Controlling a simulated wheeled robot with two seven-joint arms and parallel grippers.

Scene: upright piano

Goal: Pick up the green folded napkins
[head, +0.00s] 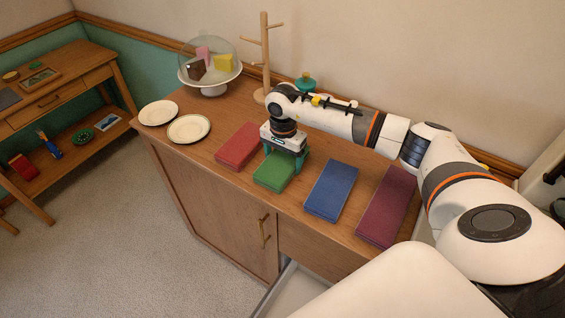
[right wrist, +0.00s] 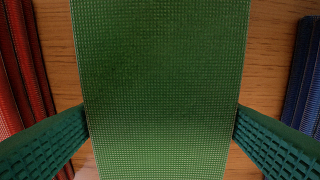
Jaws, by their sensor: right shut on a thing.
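The green folded napkins (head: 272,175) lie on the wooden cabinet top between the red and blue napkins. My right gripper (head: 285,163) is over them, pointing down, with its teal fingers on either side of the stack. In the right wrist view the green napkins (right wrist: 160,90) fill the middle, and the two fingers of the right gripper (right wrist: 162,135) press against their left and right edges. The gripper is shut on them. I cannot tell whether they are lifted off the wood. My left gripper is not in view.
Red napkins (head: 239,146) lie just left, blue napkins (head: 331,190) and maroon napkins (head: 387,206) to the right. Two plates (head: 188,129), a domed cake stand (head: 211,72), a wooden mug tree (head: 264,58) and a teal jar (head: 305,83) stand further left and back. A drawer (head: 300,290) below is open.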

